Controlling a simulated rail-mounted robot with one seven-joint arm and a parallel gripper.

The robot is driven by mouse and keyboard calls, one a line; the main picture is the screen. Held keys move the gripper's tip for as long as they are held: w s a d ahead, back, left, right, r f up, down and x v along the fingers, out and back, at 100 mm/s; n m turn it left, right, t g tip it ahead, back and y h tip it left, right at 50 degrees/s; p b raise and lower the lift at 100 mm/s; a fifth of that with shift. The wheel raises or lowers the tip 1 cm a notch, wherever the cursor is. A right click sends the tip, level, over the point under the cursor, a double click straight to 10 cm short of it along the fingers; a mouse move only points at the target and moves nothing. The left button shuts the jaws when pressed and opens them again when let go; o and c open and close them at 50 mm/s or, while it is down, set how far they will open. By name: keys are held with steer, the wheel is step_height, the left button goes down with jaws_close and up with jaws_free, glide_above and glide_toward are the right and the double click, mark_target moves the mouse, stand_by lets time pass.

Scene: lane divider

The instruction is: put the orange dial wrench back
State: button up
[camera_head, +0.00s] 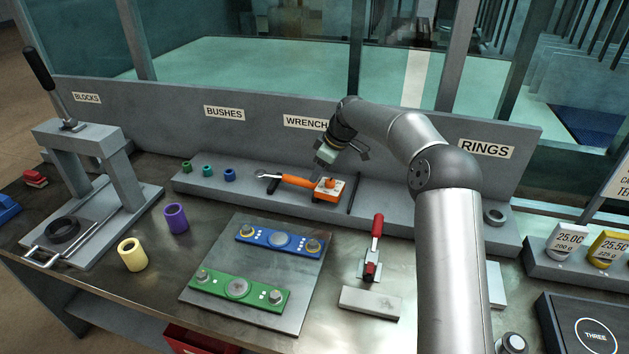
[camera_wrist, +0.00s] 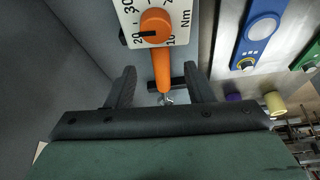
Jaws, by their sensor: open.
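The orange dial wrench (camera_head: 298,181) lies on the grey ledge below the WRENCH label, with its shiny head end to the left. Its white box with an orange dial (camera_head: 329,189) is at the right end. In the wrist view the dial (camera_wrist: 155,26) is at the top and the orange handle (camera_wrist: 162,68) runs down between the fingers. My gripper (camera_wrist: 159,76) is open and empty, one finger on each side of the handle's line. In the head view my gripper (camera_head: 341,151) is above and behind the dial box. The gap in height to the wrench is hard to judge.
Green, teal and blue bushes (camera_head: 208,171) stand left of the wrench. A black rod (camera_head: 355,193) rises to its right. In front are a plate with blue and green bars (camera_head: 223,300) and a red-handled clamp (camera_head: 373,250). The back panel (camera_head: 230,133) stands close behind the ledge.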

steer(key=v, duration=1.2)
steer(key=shift+b, duration=0.4)
steer(key=shift+d, duration=0.1)
steer(key=s+d+f+m+h, duration=0.1)
steer(key=s+d+f+m, duration=0.2)
steer(key=s, duration=1.1)
steer(key=s+d+f+m+h, duration=0.1)
steer(key=s+d+f+m, duration=0.2)
steer(key=s, duration=1.2)
steer(key=s+d+f+m+g+h, duration=0.1)
steer(key=s+m, duration=0.6)
steer(key=s, duration=0.7)
steer(key=d+f+h, duration=0.1)
steer(key=d+f, duration=0.1)
steer(key=shift+s+d, duration=0.25)
steer(key=shift+s, duration=0.1)
